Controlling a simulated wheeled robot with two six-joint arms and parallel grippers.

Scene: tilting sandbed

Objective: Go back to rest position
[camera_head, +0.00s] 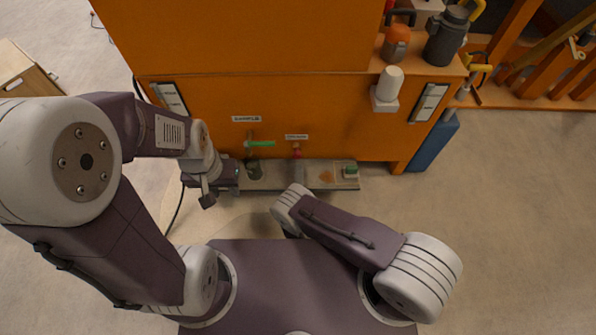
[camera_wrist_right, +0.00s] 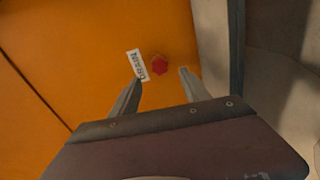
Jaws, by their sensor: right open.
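My left gripper (camera_head: 226,178) is at the end of the left arm, close to the left end of the low shelf on the front of the orange cabinet (camera_head: 255,100). Its fingers are too small to tell open from shut. My right arm is folded over my base, and its gripper is hidden behind the wrist in the head view. In the right wrist view my right gripper (camera_wrist_right: 160,77) is open, with nothing between its fingers. Beyond its fingertips are a red knob (camera_wrist_right: 159,64) and a white label (camera_wrist_right: 137,64) on the orange panel.
The low shelf (camera_head: 280,183) holds a dark cup (camera_head: 253,169) and a small green item (camera_head: 351,171). A green handle (camera_head: 261,144) sticks out above it. A white bottle (camera_head: 390,83) and dark flask (camera_head: 447,37) stand at the right. A wooden box (camera_head: 22,75) is at far left. Floor at right is clear.

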